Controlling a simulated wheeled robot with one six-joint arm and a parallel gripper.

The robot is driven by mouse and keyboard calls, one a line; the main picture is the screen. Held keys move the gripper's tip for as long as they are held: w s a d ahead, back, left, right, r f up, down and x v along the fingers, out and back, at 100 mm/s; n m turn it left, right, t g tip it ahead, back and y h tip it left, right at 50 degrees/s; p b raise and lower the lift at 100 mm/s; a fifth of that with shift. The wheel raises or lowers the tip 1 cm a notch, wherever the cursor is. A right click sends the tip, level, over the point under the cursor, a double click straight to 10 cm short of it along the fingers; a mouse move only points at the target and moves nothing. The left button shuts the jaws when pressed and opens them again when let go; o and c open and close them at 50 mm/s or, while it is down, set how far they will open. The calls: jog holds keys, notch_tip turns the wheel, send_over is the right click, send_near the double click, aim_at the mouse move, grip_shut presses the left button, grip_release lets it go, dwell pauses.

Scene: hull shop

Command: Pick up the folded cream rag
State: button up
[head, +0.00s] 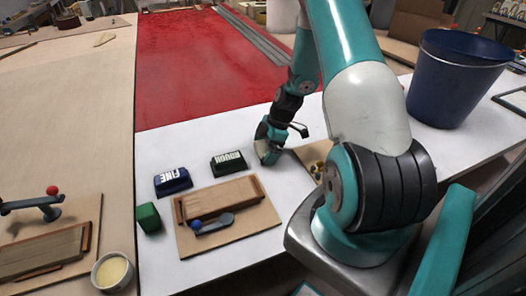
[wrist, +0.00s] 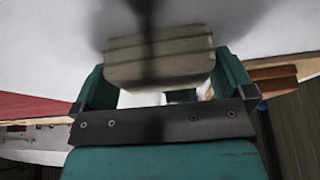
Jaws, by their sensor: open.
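The folded cream rag (wrist: 160,58) is a pale, layered, oblong bundle in the wrist view, on the white table top. A dark shadow falls across its middle. My gripper (wrist: 163,86) is open, with one teal finger toward each end of the rag. I cannot tell whether the fingers touch it. I cannot make out the rag in that view; my gripper and arm cover that spot.
Blocks marked "FINE" (head: 173,181) and "ROUGH" (head: 228,163), a green cube (head: 148,217) and a wooden clamp board (head: 250,232) lie left of my arm. A partly hidden board (head: 311,153) is right of my gripper. A blue bucket (head: 452,85) stands at the right.

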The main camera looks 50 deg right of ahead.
aim_at(266, 146)
jog(key=shift+c, duration=0.2)
jog(key=c, duration=0.6)
notch_tip(266, 146, up, 20)
jog(key=shift+r, duration=0.1)
